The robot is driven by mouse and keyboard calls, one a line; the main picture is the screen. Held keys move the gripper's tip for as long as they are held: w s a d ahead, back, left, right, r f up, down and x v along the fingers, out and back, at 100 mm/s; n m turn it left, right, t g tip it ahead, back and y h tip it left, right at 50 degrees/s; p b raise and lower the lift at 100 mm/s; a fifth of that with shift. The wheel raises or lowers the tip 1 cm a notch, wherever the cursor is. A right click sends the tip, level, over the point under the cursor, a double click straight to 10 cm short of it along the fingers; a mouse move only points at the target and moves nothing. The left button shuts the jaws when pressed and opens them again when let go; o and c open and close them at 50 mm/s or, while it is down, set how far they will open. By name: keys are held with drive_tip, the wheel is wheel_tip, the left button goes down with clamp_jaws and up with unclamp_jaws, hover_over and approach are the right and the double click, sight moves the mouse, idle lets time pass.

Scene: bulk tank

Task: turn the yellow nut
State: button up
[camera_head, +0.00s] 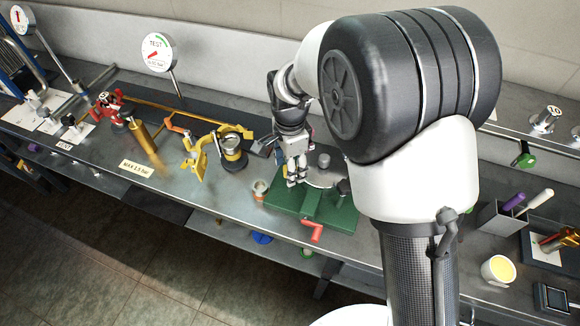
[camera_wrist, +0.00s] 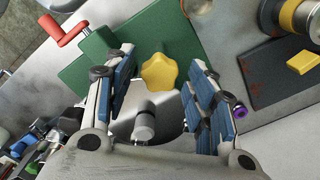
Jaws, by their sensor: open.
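The yellow nut (camera_wrist: 160,72) is star-shaped and shows in the wrist view over a green plate (camera_wrist: 195,35). My gripper (camera_wrist: 160,60) is open, and the nut appears between its two blue-padded fingers, apart from both. I cannot tell how far the fingertips are above the nut. In the head view my gripper (camera_head: 296,178) points down over the green plate (camera_head: 335,215), and the nut is hidden behind it.
A red crank handle (camera_head: 312,231) sticks out from the green plate's front. A grey cylinder (camera_wrist: 145,122) stands near the fingers. Grey bench (camera_head: 215,205) is bare in front.

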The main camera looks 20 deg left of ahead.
drive_tip(key=shift+f, duration=0.1)
drive_tip(key=shift+c, duration=0.5)
drive_tip(key=c, duration=1)
